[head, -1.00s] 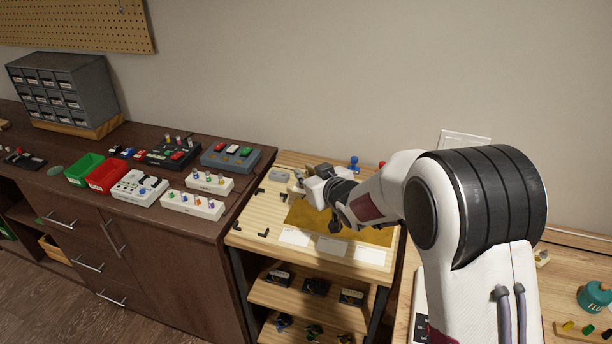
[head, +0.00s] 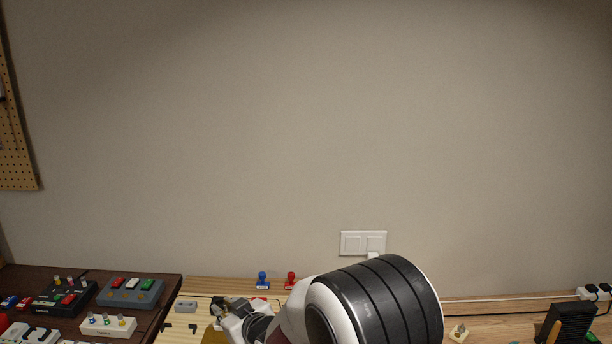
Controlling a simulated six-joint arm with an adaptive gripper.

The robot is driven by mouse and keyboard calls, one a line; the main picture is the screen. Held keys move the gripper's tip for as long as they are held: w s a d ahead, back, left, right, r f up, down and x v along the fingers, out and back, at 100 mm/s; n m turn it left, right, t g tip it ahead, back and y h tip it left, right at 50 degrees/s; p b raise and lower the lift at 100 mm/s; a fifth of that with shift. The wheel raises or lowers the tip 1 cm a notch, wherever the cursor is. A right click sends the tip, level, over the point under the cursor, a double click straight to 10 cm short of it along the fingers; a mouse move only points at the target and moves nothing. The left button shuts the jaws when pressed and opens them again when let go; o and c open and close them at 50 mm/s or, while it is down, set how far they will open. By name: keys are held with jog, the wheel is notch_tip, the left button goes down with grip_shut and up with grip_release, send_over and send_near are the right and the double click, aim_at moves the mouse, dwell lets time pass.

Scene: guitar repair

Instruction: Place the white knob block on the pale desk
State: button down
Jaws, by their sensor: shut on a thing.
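My gripper (head: 219,307) is at the bottom of the head view, over the left part of a pale wooden worktop (head: 207,284). It is shut on a small pale thing at its fingertips, too small and covered to make out clearly. A white block with coloured knobs (head: 107,326) stands on the dark cabinet to the left. A small pale block with a knob (head: 459,332) sits on the pale desk (head: 496,322) at the lower right, beyond my arm. The lower parts of both pale surfaces are cut off by the frame.
Grey and black pedal boxes (head: 131,292) crowd the dark cabinet top (head: 165,287). A grey block (head: 186,306), a blue stamp-like piece (head: 263,281) and a red one (head: 291,280) stand near my gripper. A black stand (head: 565,324) is at far right.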

jog(key=s+d+r+m+t+h, duration=0.1)
jog(key=d+m+h, duration=0.3)
jog(key=d, duration=1.4)
jog(key=s+d+r+m+t+h, duration=0.1)
jog(key=d+m+h, duration=0.3)
jog(key=d, duration=1.5)
jog(key=shift+s+r+t, duration=0.4)
jog(key=shift+s+r, duration=0.3)
jog(key=shift+r, duration=0.2)
jog(key=w+a+f+n+y, duration=0.2)
jog(key=w+f+y, duration=0.1)
jog(key=w, duration=1.1)
jog(key=w+d+f+n+g+y, duration=0.1)
jog(key=w+f+n+y, duration=0.1)
jog(key=w+f, duration=0.7)
jog(key=shift+w, duration=0.35)
jog(key=shift+d+f, duration=0.1)
jog(key=shift+f, duration=0.1)
